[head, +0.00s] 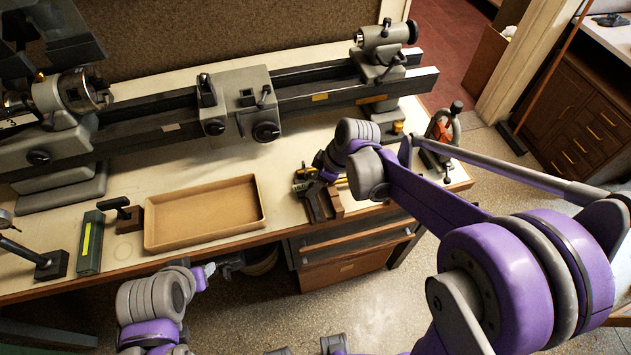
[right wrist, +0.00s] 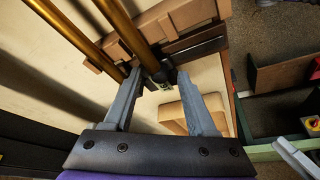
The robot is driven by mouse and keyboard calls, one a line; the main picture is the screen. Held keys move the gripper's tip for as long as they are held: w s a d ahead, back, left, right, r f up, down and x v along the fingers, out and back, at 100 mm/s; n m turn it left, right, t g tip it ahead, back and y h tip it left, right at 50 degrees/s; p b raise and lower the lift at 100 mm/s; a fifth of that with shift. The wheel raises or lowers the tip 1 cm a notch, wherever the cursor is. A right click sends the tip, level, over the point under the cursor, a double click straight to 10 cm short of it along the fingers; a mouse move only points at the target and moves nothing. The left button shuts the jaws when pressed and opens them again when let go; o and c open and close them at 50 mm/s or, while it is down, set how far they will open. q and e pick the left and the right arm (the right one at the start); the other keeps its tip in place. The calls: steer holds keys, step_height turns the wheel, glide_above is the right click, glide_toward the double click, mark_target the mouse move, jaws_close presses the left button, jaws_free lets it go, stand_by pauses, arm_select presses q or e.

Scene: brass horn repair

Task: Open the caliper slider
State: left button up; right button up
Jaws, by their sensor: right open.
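My right gripper (head: 312,182) is over the wooden rack (head: 324,205) at the front of the bench in the head view. In the right wrist view its two fingers (right wrist: 161,76) stand apart, with a small dark piece (right wrist: 163,82) bearing a greenish mark between or just beyond the tips. I cannot tell whether they touch it. This may be the caliper slider; a dark bar with a pale strip (right wrist: 195,46) lies just past it against wooden blocks. The caliper is not clear in the head view. My left gripper (head: 213,269) is low, in front of the bench edge; its jaw opening is unclear.
Two brass-coloured rods (right wrist: 128,24) cross close to the right fingers. A shallow tan tray (head: 205,238) lies left of the rack. A lathe (head: 240,100) spans the back. A red-and-black tool (head: 441,130) stands at the right. Bare bench top lies behind the tray.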

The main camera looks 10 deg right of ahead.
jaws_close()
stand_by(1.4)
